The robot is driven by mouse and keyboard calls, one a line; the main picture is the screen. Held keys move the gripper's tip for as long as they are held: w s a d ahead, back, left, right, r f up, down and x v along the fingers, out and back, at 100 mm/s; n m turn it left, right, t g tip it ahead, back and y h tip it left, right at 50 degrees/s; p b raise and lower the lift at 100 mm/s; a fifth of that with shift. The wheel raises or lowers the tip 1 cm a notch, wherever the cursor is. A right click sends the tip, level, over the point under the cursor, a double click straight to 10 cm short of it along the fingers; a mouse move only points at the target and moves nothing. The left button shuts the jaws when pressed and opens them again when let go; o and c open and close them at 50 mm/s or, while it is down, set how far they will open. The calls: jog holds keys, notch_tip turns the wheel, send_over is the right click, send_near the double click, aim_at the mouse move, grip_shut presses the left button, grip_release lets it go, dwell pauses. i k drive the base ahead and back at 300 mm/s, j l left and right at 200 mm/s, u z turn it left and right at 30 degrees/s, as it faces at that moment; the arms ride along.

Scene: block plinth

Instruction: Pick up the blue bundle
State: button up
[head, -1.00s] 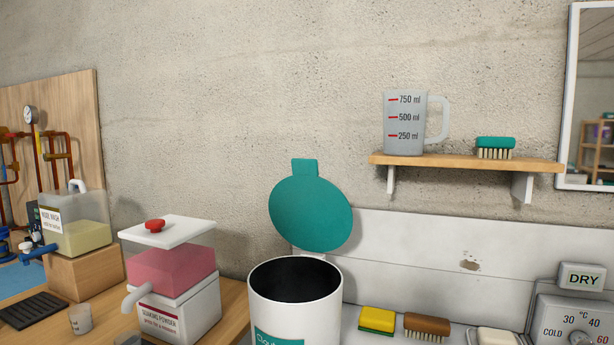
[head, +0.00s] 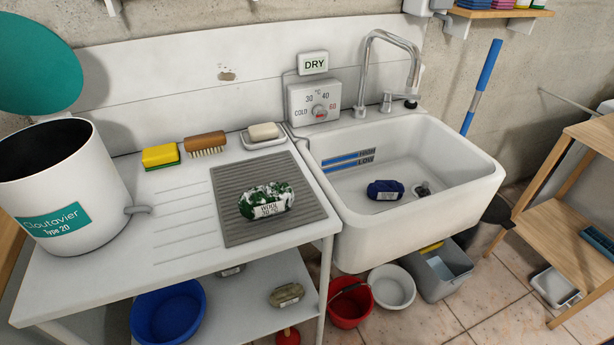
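A dark blue bundle (head: 385,190) with a pale label band lies on the bottom of the white sink (head: 455,205), near the drain. The sink shows no water that I can make out. A second bundle, mottled green and white and labelled "WOOL 20" (head: 266,201), lies on the grey ribbed mat (head: 230,231) on the counter left of the sink. My gripper is not in view.
The tap (head: 390,40) arches over the back of the sink. A white bin with a raised teal lid (head: 62,185) stands on the counter's left. Buckets, including a red one (head: 350,303), stand below. A wooden shelf unit (head: 590,135) is at right.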

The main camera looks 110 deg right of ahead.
aim_at(381, 191)
jog(key=z, duration=0.4)
jog(key=k+l+z, duration=0.1)
jog(key=z, duration=0.25)
jog(key=l+z, duration=0.1)
jog(key=z, duration=0.3)
jog(key=k+l+z, duration=0.1)
jog(key=z, duration=0.3)
jog(key=k+l, duration=0.1)
jog(key=l, duration=0.4)
jog(key=k+l, duration=0.15)
jog(key=l, duration=0.35)
jog(key=k+l, duration=0.1)
jog(key=l, duration=0.4)
